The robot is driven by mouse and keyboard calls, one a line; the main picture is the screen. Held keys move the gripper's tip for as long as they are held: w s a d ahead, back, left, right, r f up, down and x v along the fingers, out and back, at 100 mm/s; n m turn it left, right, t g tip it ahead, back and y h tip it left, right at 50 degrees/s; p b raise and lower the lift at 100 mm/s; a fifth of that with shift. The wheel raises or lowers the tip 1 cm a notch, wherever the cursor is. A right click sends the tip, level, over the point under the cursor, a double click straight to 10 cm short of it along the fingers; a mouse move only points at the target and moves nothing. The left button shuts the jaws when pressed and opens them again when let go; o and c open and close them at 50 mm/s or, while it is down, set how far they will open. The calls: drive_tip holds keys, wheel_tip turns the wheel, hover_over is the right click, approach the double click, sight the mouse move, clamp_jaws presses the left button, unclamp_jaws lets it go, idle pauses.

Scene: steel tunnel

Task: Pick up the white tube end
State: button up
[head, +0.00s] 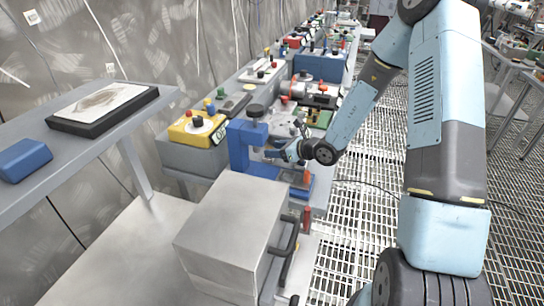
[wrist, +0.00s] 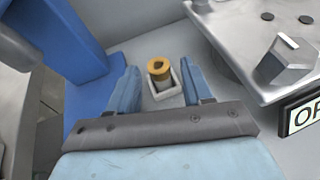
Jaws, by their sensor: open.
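In the wrist view a short round piece (wrist: 158,68) with a brass-yellow ring top and a dark hole stands in a small white square holder (wrist: 176,86). It is the only tube-like piece I see there, and I cannot tell for sure that it is the white tube end. My gripper (wrist: 160,65) is open, with one blue finger on each side of the piece and holder and nothing held. In the head view my gripper (head: 280,153) is beside the blue stand, and the piece cannot be made out.
A blue stand (head: 239,148) rises close left of my gripper; it also fills the left of the wrist view (wrist: 62,35). A grey metal panel with a knob (wrist: 285,60) is close on the right. A yellow box (head: 198,130) and a grey cabinet (head: 235,220) stand nearby.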

drive_tip(key=x, duration=0.4)
drive_tip(key=shift+w+a+f, duration=0.1)
drive_tip(key=shift+a, duration=0.35)
drive_tip(key=shift+c, duration=0.5)
clamp_jaws()
